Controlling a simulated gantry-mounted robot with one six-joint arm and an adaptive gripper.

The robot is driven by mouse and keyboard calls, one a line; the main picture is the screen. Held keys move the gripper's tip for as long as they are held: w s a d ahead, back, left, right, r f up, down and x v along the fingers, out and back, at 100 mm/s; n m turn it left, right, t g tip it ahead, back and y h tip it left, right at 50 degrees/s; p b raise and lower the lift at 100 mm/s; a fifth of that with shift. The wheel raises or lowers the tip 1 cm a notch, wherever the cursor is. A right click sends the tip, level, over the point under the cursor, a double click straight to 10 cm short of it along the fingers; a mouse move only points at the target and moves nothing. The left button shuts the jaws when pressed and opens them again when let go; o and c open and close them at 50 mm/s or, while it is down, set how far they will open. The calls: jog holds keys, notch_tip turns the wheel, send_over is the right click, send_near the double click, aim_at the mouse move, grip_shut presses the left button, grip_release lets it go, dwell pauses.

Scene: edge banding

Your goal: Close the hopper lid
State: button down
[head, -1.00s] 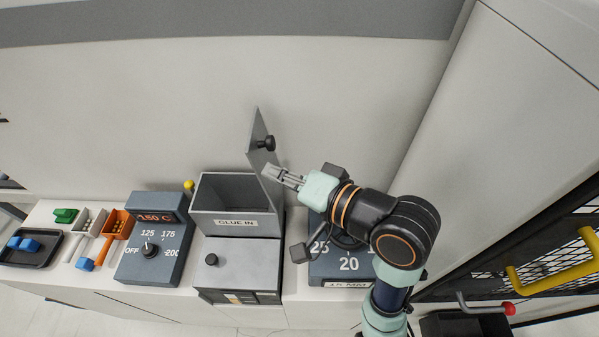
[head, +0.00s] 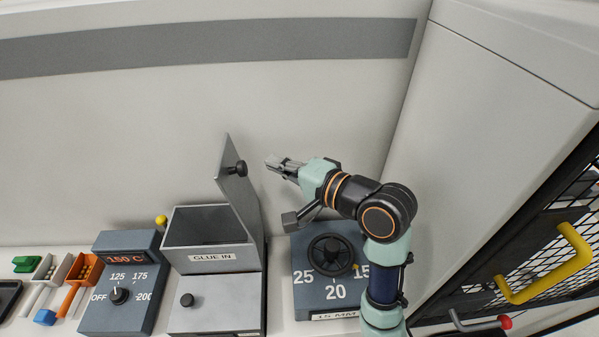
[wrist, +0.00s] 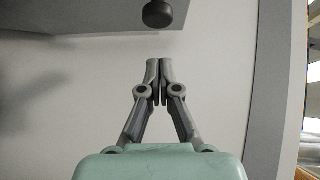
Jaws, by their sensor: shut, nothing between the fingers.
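The grey hopper (head: 208,259), marked GLUE IN, stands on the bench with its top open. Its grey lid (head: 239,200) stands raised, nearly upright, at the hopper's right side. A black knob (head: 238,168) sticks out from the lid's right face near the top. My gripper (head: 270,161) is shut and empty, to the right of the knob and apart from it, pointing left. In the wrist view the shut fingertips (wrist: 159,62) are below the knob (wrist: 158,13), with a gap between them. The lid's edge (wrist: 60,15) shows at upper left there.
Left of the hopper is a temperature dial box (head: 122,283); right of it is a box with a black handwheel (head: 330,255). Scoops (head: 80,275) lie at far left. A tall cabinet (head: 480,130) stands at right.

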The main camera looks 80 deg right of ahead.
jog(key=w, duration=0.2)
jog(key=w+a, duration=0.1)
jog(key=shift+w+a+f, duration=0.1)
jog(key=shift+w+f, duration=0.2)
jog(key=shift+f, duration=0.1)
jog(key=shift+w, duration=0.1)
